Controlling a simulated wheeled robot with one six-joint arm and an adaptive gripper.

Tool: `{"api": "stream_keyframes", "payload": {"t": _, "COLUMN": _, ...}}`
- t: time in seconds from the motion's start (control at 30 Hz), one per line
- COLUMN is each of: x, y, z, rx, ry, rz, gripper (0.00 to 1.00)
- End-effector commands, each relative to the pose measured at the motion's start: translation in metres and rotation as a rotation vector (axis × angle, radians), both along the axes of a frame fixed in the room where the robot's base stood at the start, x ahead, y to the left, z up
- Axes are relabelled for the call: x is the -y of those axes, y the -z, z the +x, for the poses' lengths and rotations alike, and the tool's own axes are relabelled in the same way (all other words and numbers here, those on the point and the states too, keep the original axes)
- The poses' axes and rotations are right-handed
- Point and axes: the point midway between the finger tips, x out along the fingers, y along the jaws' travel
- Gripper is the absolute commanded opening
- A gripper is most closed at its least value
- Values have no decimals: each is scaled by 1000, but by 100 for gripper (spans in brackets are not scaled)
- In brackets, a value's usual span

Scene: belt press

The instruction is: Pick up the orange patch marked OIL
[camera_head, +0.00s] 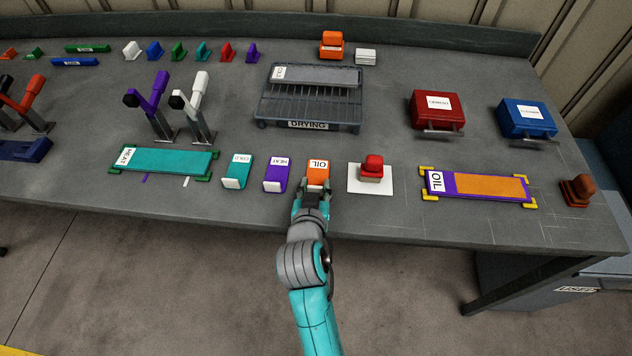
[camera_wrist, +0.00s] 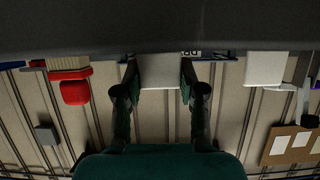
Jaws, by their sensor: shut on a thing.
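The orange patch marked OIL (camera_head: 318,172) is at the front edge of the bench, right of the purple HEAT patch (camera_head: 277,174) and the teal COLD patch (camera_head: 237,171). My gripper (camera_head: 314,192) is at its near end, shut on it. In the wrist view my gripper's fingers (camera_wrist: 160,88) close on both sides of a pale grey-white part of the patch (camera_wrist: 161,70). The fingers and wrist hide the patch's near end in the head view. I cannot tell whether its underside touches the bench.
A red button on a white plate (camera_head: 356,187) stands close on the right. Beyond it lies a purple belt marked OIL (camera_head: 447,194) between yellow corners. Behind are a drying rack (camera_head: 272,120), a red box (camera_head: 437,109) and a blue box (camera_head: 526,118). Levers (camera_head: 196,105) stand left.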

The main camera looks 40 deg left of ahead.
Motion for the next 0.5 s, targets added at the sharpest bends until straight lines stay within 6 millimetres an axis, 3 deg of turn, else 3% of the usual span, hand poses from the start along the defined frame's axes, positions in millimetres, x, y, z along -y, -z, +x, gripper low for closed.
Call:
{"api": "stream_keyframes", "payload": {"t": 0.17, "x": -1, "y": -18, "z": 1, "rx": 3, "ry": 1, "rz": 4, "gripper": 5}}
{"api": "stream_keyframes", "payload": {"t": 0.5, "x": 0, "y": -79, "z": 0, "rx": 3, "ry": -1, "rz": 3, "gripper": 5}}
